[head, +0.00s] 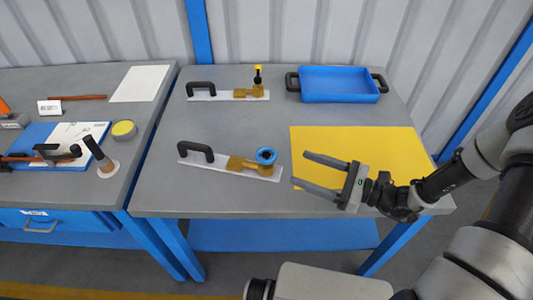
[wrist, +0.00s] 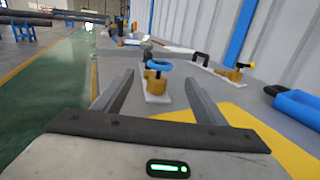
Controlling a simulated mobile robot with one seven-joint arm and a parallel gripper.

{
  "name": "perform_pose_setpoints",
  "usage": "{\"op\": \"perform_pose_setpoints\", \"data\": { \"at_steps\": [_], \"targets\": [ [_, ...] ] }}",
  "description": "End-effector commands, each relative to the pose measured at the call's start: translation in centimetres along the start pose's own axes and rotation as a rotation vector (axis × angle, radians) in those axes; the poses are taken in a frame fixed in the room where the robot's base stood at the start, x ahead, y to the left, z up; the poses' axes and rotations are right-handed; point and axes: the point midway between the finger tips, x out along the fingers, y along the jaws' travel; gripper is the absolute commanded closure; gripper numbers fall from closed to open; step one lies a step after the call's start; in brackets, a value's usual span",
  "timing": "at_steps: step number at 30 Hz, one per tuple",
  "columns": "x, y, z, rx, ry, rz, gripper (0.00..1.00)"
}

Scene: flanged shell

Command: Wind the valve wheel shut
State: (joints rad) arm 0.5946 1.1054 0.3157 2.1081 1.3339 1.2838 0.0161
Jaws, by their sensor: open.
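The blue valve wheel (head: 266,155) sits on top of a brass valve body (head: 240,163), fixed to a white plate (head: 215,162) with a black handle, near the front of the table. In the wrist view the blue wheel (wrist: 159,66) shows ahead, between my two fingers. My gripper (head: 301,169) is open and empty, over the yellow mat's left edge. Its fingers point left toward the wheel and are apart from it. A second brass valve (head: 253,91) with a yellow-topped black stem stands on another plate farther back.
A blue tray (head: 339,85) with black handles stands at the back right. A yellow mat (head: 400,145) covers the table's right front. A second table at left holds a blue board (head: 35,142), a yellow-topped round tin (head: 123,129) and papers. Bare grey table lies between the valves.

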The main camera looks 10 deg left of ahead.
Motion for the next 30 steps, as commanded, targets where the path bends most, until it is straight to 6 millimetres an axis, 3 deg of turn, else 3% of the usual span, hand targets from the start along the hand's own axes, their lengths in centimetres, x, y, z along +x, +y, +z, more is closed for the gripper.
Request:
{"op": "perform_pose_setpoints", "data": {
  "at_steps": [9,15,21,30],
  "targets": [
    [7.2,0.2,0.0,0.002,-0.003,0.004,0.35],
    [10.7,0.1,0.0,0.000,-0.003,0.002,0.35],
    [12.4,0.0,0.0,0.000,-0.002,0.000,0.35],
    [12.6,0.0,0.1,0.000,-0.002,-0.002,0.35]
  ]
}}
